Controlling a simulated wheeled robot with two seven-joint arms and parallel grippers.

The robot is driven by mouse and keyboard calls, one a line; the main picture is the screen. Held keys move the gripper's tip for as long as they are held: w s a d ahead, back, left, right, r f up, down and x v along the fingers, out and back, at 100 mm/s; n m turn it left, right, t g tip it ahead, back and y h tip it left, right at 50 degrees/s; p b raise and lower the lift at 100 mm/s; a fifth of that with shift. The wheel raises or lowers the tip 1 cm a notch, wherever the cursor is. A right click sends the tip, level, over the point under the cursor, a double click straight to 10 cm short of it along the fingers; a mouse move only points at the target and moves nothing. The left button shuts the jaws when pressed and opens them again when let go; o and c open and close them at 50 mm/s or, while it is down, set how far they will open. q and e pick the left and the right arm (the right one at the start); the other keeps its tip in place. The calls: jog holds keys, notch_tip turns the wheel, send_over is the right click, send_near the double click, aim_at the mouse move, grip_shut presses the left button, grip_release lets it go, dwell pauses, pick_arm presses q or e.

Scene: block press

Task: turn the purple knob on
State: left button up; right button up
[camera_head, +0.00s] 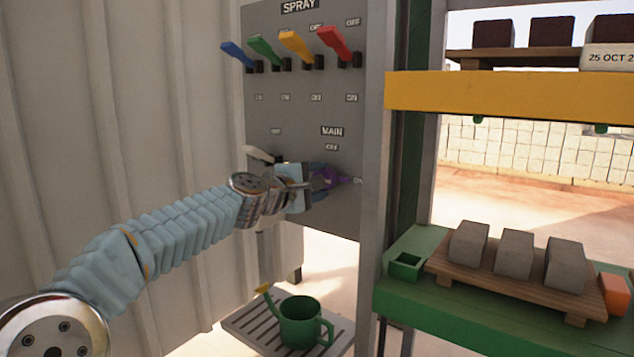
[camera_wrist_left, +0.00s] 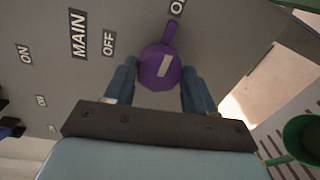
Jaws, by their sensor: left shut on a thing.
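The purple knob (camera_head: 327,179) is on the grey panel (camera_head: 300,105), below and right of the MAIN label. In the left wrist view the purple knob (camera_wrist_left: 160,68) shows a white mark on its round face, and its narrow pointer reaches up toward a partly cut-off label. An OFF label (camera_wrist_left: 108,43) sits to the left of the knob in that view. My left gripper (camera_head: 316,184) is at the panel; in the wrist view its two blue fingers (camera_wrist_left: 160,85) stand on either side of the knob, shut on it. My right gripper is not in view.
Blue, green, yellow and red levers (camera_head: 333,42) stick out of the panel above, under SPRAY. A pale-handled lever (camera_head: 259,154) is just left of my gripper. A green watering can (camera_head: 300,322) stands below. A green press table (camera_head: 395,300) with grey blocks (camera_head: 514,253) is right.

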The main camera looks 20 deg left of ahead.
pick_arm(q)
jog(key=shift+f, duration=0.1)
jog(key=o, duration=1)
jog(key=shift+s, duration=0.1)
jog(key=b+v, duration=0.3)
jog(key=v, duration=1)
jog(key=shift+s+a, duration=0.1)
jog(key=shift+s, duration=0.2)
